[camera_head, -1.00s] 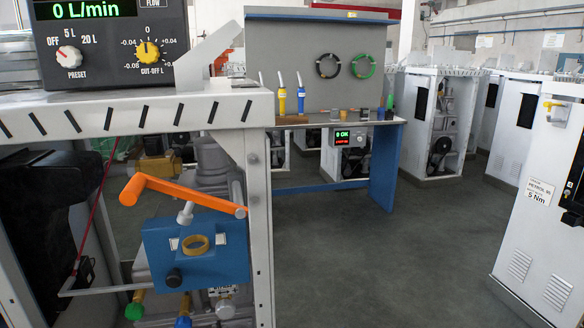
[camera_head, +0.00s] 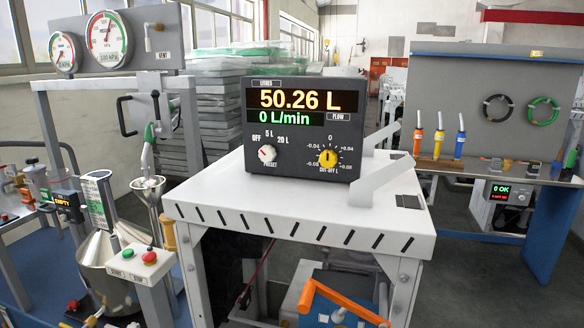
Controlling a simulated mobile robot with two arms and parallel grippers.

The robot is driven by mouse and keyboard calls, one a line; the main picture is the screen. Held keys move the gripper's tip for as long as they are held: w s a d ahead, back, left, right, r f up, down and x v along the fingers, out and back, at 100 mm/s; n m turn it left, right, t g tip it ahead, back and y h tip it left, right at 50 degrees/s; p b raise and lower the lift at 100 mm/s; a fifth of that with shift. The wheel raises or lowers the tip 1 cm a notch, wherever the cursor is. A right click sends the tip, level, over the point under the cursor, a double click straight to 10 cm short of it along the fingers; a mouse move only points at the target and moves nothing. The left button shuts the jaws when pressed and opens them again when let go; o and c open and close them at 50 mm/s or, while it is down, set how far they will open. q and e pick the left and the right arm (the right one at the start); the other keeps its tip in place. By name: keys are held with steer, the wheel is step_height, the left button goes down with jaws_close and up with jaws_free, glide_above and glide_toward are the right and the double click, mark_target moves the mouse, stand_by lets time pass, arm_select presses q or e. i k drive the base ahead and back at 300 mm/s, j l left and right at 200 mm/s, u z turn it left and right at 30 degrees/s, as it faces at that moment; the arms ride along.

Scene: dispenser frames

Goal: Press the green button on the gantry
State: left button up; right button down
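A green button (camera_head: 128,253) sits on the sloped top of a small pale control box (camera_head: 140,265) at the lower left. A red button (camera_head: 149,257) is beside it on the right. The box stands in front of a grey frame (camera_head: 180,110) that carries round gauges (camera_head: 107,38) and a hanging nozzle with a green part (camera_head: 149,135). I cannot tell for sure that this frame is the gantry. Nothing covers the green button. Neither of my grippers shows in the head view.
A white table (camera_head: 300,205) right of the box carries a black meter (camera_head: 305,130) reading 50.26 L and 0 L/min. A metal funnel (camera_head: 148,184) and a steel bucket (camera_head: 105,270) stand close to the box. A workbench (camera_head: 480,170) is at the right.

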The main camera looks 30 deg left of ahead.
mark_target(127, 253)
steer(key=k+u, duration=0.15)
steer(key=u, duration=1.8)
